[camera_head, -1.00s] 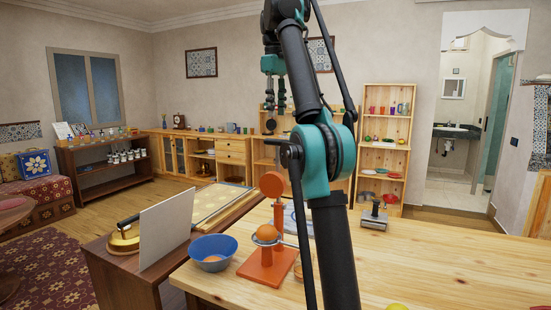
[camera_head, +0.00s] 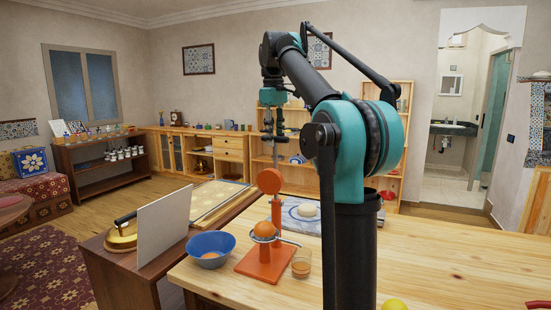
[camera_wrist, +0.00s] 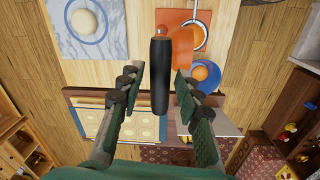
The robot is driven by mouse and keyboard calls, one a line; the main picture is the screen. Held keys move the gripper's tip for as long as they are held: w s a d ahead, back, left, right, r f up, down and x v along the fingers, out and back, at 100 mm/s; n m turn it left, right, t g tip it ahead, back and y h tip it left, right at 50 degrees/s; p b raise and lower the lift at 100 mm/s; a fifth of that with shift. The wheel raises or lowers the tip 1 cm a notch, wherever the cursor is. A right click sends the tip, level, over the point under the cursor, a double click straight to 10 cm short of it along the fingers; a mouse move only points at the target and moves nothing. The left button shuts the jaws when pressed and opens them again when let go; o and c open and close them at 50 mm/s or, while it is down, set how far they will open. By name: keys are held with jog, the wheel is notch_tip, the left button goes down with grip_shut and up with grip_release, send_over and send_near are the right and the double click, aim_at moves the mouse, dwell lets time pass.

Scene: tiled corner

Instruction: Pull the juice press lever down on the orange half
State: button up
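The orange juice press (camera_head: 264,263) stands on the wooden table, with an orange half (camera_head: 264,229) in its cup and a round orange head (camera_head: 269,181) above. In the wrist view the press (camera_wrist: 173,20) is at the top. Its black lever handle (camera_wrist: 160,75) runs between the fingers of my gripper (camera_wrist: 158,85). The fingers are open, one on each side, with a visible gap to the handle. In the head view my gripper (camera_head: 279,130) hangs fingers down above and beyond the press; the lever is hard to make out there.
A blue bowl (camera_head: 224,243) with an orange piece stands left of the press, and a glass of juice (camera_head: 301,264) to its right. A pale dough ball (camera_head: 307,210) lies behind on a marbled mat. A white panel (camera_head: 163,228) stands upright at left. The right tabletop is mostly clear.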

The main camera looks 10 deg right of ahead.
aim_at(275, 157)
notch_tip(275, 157, down, 7)
jog(key=shift+d, duration=0.15)
jog(key=shift+w, duration=0.1)
grip_shut()
dwell(0.5)
